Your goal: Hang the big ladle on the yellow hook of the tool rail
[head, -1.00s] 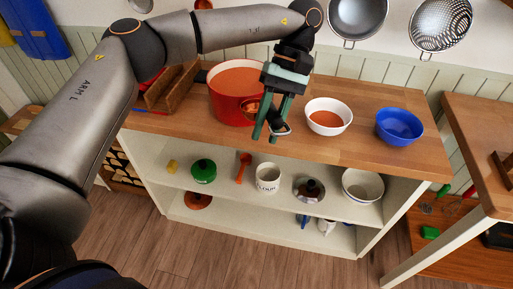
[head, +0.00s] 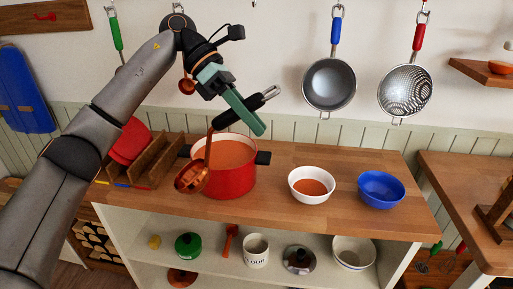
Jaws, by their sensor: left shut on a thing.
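My left gripper (head: 252,120) is raised over the counter and shut on the black handle of the big ladle (head: 192,178). The ladle's handle slants up to the right, with a metal end. Its copper shaft hangs down to a copper bowl, which shows in front of the left side of the red pot. The tool rail is mostly above the top edge of the head view. I cannot make out a yellow hook; a small hook tip shows at the top middle. My right gripper is not in view.
The red pot (head: 234,180) holds orange soup. A white bowl (head: 311,197) and a blue bowl (head: 381,202) stand to its right. A blue-handled pan (head: 330,86) and a red-handled strainer (head: 405,92) hang on the wall. A wooden rack (head: 150,172) stands left of the pot.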

